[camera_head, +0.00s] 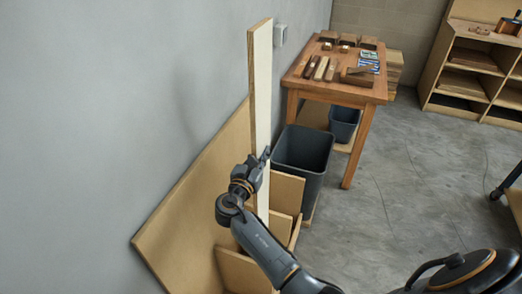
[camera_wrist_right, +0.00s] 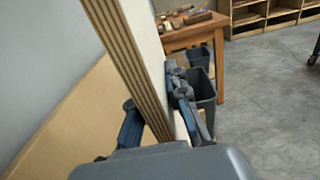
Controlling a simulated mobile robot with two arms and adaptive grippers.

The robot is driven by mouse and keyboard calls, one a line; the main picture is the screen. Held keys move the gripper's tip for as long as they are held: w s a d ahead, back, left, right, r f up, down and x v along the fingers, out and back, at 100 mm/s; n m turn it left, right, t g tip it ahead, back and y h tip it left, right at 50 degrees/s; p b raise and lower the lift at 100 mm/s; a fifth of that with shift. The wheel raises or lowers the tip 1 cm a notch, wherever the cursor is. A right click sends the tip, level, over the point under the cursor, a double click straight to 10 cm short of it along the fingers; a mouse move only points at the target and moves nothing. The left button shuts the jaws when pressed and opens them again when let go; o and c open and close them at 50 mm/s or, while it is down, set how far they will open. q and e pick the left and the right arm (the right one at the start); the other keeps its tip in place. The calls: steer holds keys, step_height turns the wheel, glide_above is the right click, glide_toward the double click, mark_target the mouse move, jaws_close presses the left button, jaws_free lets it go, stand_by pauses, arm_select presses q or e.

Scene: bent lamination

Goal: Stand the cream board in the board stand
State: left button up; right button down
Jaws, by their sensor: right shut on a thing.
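The cream board (camera_head: 262,85) is long and narrow and stands nearly upright beside the grey wall. Its pale face and layered edge also show in the right wrist view (camera_wrist_right: 128,60). My right gripper (camera_head: 254,165) is shut on the board's lower part, with one finger on each side in the right wrist view (camera_wrist_right: 156,110). The board stand (camera_head: 243,272) appears to be the low wooden frame below, with tan panels in it. The board's lower end reaches down among these panels; I cannot tell whether it rests in a slot. My left gripper is not in view.
A large tan sheet (camera_head: 185,215) leans on the wall behind the board. A dark grey bin (camera_head: 304,155) stands close on the right. Beyond it is a wooden table (camera_head: 333,92) with blocks and tools. Open concrete floor (camera_head: 400,200) lies to the right.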

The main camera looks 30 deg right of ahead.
step_height(320, 180, down, 8)
steer(key=b, duration=0.5)
steer(key=shift+r, duration=0.25)
steer(key=shift+f+b, duration=1)
steer(key=shift+f, duration=0.4)
stand_by(0.3)
steer(key=shift+w+a, duration=0.1)
steer(key=shift+w, duration=0.1)
steer(key=shift+n, duration=0.4)
steer(key=shift+w+a+b, duration=0.95)
steer(key=shift+w+a, duration=0.65)
steer(key=shift+w, duration=0.15)
steer(key=c, duration=1.3)
jaws_free()
steer(key=shift+s, duration=0.1)
steer(key=shift+o, duration=0.2)
steer(key=shift+f, duration=0.15)
